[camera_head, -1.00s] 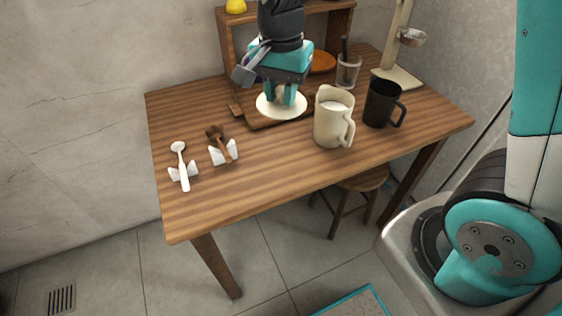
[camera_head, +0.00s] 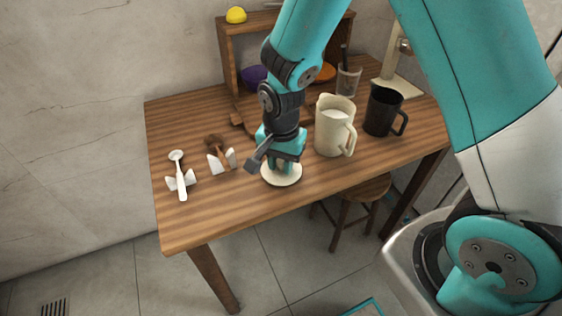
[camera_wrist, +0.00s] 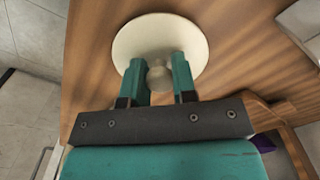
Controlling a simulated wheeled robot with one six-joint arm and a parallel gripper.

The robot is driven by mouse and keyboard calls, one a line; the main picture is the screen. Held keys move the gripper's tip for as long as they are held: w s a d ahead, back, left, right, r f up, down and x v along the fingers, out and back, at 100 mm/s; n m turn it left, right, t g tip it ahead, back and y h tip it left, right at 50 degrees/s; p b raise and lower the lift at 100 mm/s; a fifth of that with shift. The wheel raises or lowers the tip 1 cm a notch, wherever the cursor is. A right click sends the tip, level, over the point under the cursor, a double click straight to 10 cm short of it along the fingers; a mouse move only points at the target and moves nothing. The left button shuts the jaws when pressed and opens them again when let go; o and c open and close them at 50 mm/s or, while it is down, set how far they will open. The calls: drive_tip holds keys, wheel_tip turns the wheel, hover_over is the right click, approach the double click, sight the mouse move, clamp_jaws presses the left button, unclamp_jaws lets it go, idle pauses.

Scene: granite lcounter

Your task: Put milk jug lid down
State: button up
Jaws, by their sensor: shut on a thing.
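The milk jug lid (camera_head: 284,179) is a round cream disc with a knob on top. My gripper (camera_head: 280,165) is shut on the lid's knob, with the lid level under the fingers near the table's front edge. The wrist view shows the lid (camera_wrist: 130,45) with its knob between the two teal fingers of my gripper (camera_wrist: 159,75). I cannot tell whether the lid touches the tabletop. The cream milk jug (camera_head: 334,130) stands upright and open to the right, with white milk inside.
A black mug (camera_head: 382,112) stands right of the jug. A white spoon (camera_head: 180,178) and a brown spoon (camera_head: 217,146) lie on white rests at the left of the wooden table (camera_head: 215,205). A wooden shelf (camera_head: 227,62) is behind. The table's front left is clear.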

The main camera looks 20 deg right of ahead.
sight(281, 161)
drive_tip(key=shift+f, duration=0.15)
drive_tip(key=o, duration=0.9)
wheel_tip(281, 161, up, 12)
drive_tip(key=p, duration=0.1)
drive_tip(key=s+a+r+n+y, duration=0.1)
drive_tip(key=s+r+n, duration=0.3)
drive_tip(key=s+n, duration=0.1)
drive_tip(key=s+a+r+n+y, duration=0.1)
drive_tip(key=s+a+r+n, duration=0.1)
drive_tip(key=s+r+n, duration=0.2)
drive_tip(key=s+a+r+n+y, duration=0.1)
drive_tip(key=s+r+n+y, duration=0.1)
drive_tip(key=s+n, duration=0.5)
drive_tip(key=shift+s+a+r, duration=0.15)
drive_tip(key=shift+s+r, duration=0.3)
drive_tip(key=shift+s, duration=0.2)
drive_tip(key=shift+s+a+r, duration=0.15)
drive_tip(key=shift+s+r, duration=0.3)
drive_tip(key=shift+s, duration=0.2)
